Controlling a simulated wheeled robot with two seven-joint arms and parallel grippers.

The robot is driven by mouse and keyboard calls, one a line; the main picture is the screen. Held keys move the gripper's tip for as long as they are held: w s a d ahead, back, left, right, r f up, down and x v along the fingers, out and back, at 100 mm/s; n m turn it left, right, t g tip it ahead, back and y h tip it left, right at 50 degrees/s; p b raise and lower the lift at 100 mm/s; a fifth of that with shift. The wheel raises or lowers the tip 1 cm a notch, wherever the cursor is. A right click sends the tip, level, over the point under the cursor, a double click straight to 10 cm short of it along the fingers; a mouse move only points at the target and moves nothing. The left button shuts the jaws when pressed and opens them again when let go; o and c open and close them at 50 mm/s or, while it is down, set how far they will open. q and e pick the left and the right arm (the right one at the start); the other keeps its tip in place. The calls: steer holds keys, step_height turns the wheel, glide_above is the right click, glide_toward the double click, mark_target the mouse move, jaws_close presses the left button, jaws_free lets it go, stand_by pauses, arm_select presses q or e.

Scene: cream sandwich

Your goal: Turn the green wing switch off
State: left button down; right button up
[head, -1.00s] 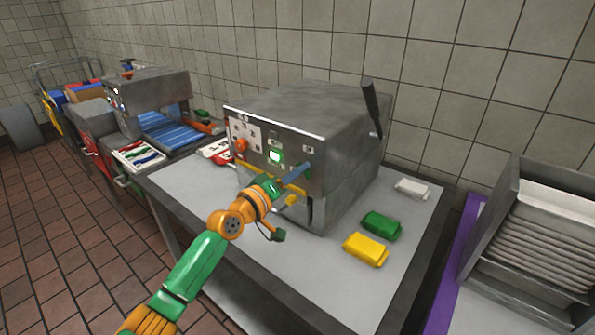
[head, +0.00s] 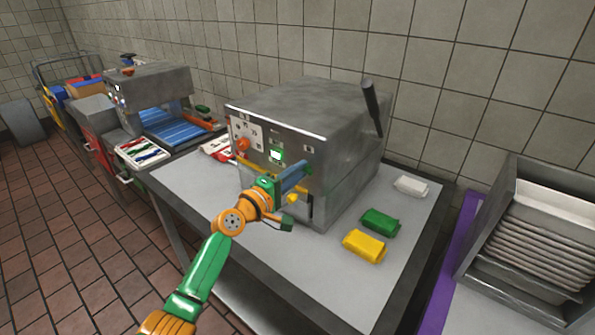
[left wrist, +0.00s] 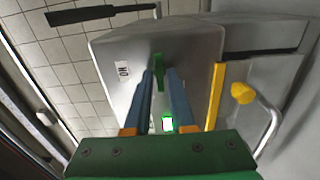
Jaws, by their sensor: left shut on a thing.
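The green wing switch (left wrist: 158,72) is on the steel front of the boxy machine (head: 300,112). In the left wrist view it stands between the tips of my two blue fingers. My left gripper (left wrist: 160,80) is shut on it. In the head view the gripper (head: 302,174) reaches the right part of the machine's front, and only a small green bit of the switch (head: 309,169) shows past the fingers. A lit green indicator (head: 277,155) is left of the fingers. A label (left wrist: 123,71) reading ON, upside down, is beside the switch. My right gripper is not in view.
An orange knob (head: 243,144) and a yellow knob (left wrist: 242,92) are also on the machine. Green (head: 380,221), yellow (head: 364,245) and white (head: 411,185) packs lie on the table (head: 315,270) to the right. A rack of trays (head: 540,235) stands at far right.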

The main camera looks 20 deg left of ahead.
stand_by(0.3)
arm_select(q)
steer(key=c, duration=0.9)
jaws_free()
steer(key=shift+c, duration=0.2)
steer(key=v, duration=0.7)
